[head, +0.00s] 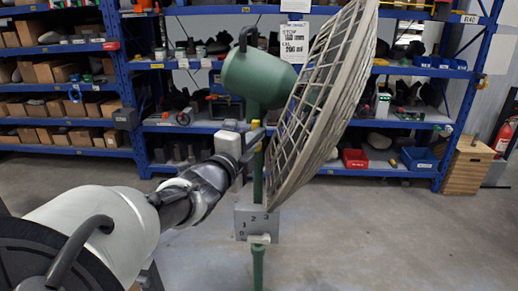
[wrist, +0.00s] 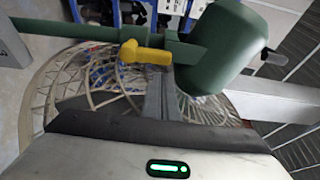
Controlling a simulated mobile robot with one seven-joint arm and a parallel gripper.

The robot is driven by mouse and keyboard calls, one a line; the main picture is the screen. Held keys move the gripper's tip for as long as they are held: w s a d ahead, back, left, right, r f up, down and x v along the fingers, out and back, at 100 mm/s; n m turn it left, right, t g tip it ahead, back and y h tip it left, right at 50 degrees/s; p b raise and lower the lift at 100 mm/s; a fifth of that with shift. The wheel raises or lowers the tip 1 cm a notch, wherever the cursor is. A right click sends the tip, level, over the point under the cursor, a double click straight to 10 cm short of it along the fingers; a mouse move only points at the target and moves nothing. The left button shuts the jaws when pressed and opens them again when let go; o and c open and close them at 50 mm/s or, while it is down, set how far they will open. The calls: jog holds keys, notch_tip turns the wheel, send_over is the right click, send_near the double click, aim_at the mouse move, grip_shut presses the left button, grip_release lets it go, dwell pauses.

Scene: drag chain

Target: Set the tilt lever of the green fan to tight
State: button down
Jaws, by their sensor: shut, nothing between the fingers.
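The green fan stands on a pole (head: 258,180), with a green motor housing (head: 260,78) and a large pale wire cage (head: 325,100) to its right. The yellow tilt lever (wrist: 146,53) sits at the joint between pole and housing in the wrist view, its long part pointing right toward the housing. It shows small in the head view (head: 256,134). My gripper (wrist: 164,72) is shut and empty, its fingertips close beside the lever's right part. I cannot tell whether they touch it. In the head view my gripper (head: 247,136) reaches the pole from the left, just below the housing.
A grey control box (head: 257,222) marked 0 to 3 is on the pole below. Blue shelves (head: 290,123) with boxes and parts stand behind. A wooden cabinet (head: 467,165) and a red extinguisher (head: 503,138) are at the right. The grey floor (head: 370,235) at front right is clear.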

jog(key=b+x, duration=0.2)
jog(key=x, duration=0.1)
jog(key=shift+r+p, duration=0.15)
jog(key=shift+p, duration=0.2)
